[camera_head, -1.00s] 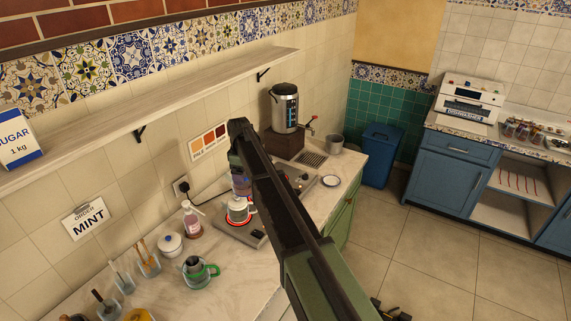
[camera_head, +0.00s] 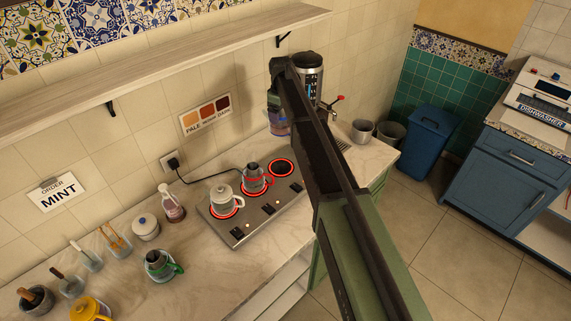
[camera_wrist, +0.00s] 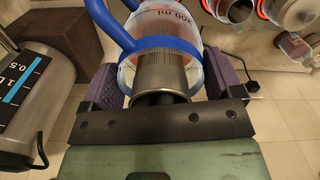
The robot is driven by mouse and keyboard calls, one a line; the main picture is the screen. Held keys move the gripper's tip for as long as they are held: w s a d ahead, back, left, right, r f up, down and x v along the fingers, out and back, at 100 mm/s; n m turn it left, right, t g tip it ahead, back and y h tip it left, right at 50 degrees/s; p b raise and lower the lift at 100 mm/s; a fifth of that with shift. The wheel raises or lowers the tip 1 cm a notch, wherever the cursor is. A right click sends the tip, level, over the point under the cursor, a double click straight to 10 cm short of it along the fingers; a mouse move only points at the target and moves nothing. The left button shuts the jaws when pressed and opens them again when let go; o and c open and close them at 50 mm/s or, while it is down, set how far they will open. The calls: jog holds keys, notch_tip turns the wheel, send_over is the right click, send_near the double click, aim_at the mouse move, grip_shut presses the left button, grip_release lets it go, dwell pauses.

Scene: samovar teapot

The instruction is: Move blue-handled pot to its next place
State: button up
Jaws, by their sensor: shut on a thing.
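The blue-handled pot (camera_wrist: 197,68) is clear glass with a blue band, a blue handle, a steel inner cylinder and a "200 ml" mark. My gripper (camera_wrist: 165,88) is shut on it, with a purple-padded finger on each side. In the head view, the pot (camera_head: 278,127) shows partly below my gripper (camera_head: 283,104), behind the hob and left of the samovar. My arm hides part of both. I cannot tell the pot's height above the counter.
The hob (camera_head: 240,229) carries a white pot (camera_head: 226,203) and a red-handled pot (camera_head: 252,180); its right burner (camera_head: 281,167) is empty and glows red. The samovar (camera_head: 309,75) stands right of my gripper. A steel cup (camera_head: 362,131) and a green-handled pot (camera_head: 157,265) are on the counter.

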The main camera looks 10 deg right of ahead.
jog(key=shift+s+a+f, duration=0.1)
jog(key=shift+a+f, duration=0.05)
jog(key=shift+f, duration=0.05)
notch_tip(320, 180, down, 20)
jog(key=b, duration=2)
jog(key=shift+b, duration=0.3)
jog(key=shift+r+p, duration=0.3)
jog(key=shift+c, duration=0.6)
jog(key=shift+f, duration=0.3)
jog(key=o, duration=1.1)
jog(key=shift+r, duration=0.1)
